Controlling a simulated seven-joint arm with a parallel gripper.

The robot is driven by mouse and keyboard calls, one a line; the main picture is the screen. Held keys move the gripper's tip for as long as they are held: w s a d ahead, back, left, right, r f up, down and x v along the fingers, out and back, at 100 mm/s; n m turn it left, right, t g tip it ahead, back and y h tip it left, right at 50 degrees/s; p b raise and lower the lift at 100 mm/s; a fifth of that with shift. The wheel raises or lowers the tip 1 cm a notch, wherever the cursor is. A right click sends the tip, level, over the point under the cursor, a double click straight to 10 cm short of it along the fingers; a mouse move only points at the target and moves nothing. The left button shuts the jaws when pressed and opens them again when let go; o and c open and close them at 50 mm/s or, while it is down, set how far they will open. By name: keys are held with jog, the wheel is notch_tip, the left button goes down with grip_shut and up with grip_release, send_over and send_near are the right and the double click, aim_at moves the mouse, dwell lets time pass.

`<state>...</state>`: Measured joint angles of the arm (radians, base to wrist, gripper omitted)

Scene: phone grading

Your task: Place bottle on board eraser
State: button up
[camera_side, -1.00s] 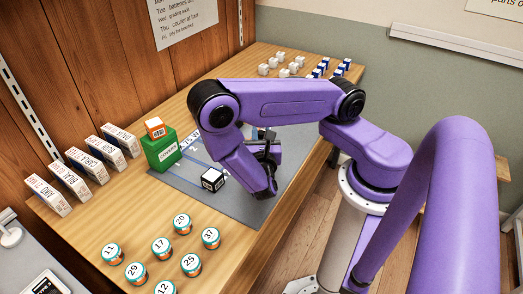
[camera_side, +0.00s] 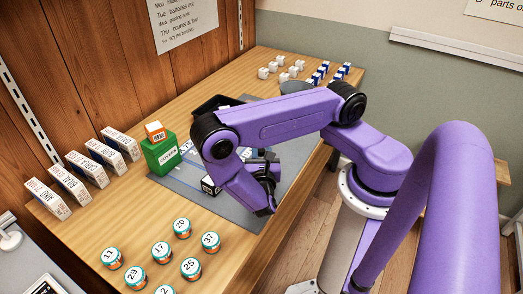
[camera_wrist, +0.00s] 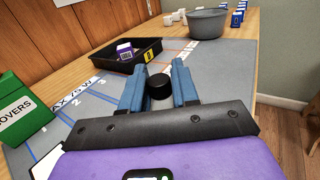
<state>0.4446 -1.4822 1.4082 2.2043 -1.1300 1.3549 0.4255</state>
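My gripper's two blue fingers (camera_wrist: 160,87) are spread around a black round-topped object in the wrist view. In the side view my gripper (camera_side: 265,165) is mostly hidden behind my purple wrist, above the grey mat. A small purple-and-white item (camera_wrist: 125,50) lies in the black tray (camera_wrist: 92,65); it may be the board eraser, but I cannot be sure.
A grey bowl (camera_wrist: 207,24) stands beyond the tray. A white-and-black box (camera_side: 209,187) sits near my wrist. Numbered jars (camera_side: 162,251) and upright cartons (camera_side: 84,166) stand nearer.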

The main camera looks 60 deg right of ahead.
jog(key=shift+o, duration=1.2)
jog(key=shift+r, duration=0.15)
jog(key=shift+s+a, duration=0.15)
jog(key=shift+a, duration=0.15)
jog(key=v, duration=1.1)
jog(key=s+r+m+g+y, duration=0.4)
jog(key=s+r+m+y, duration=0.1)
jog(key=r+y, duration=0.3)
jog(key=s+a+r+m+g+y, duration=0.1)
jog(key=s+r+m+g+y, duration=0.4)
jog(key=r, duration=0.5)
jog(key=m+y, duration=0.1)
jog(key=y, duration=0.1)
jog(key=shift+m+y, duration=0.3)
jog(key=shift+y, duration=0.1)
jog(key=shift+a, duration=0.15)
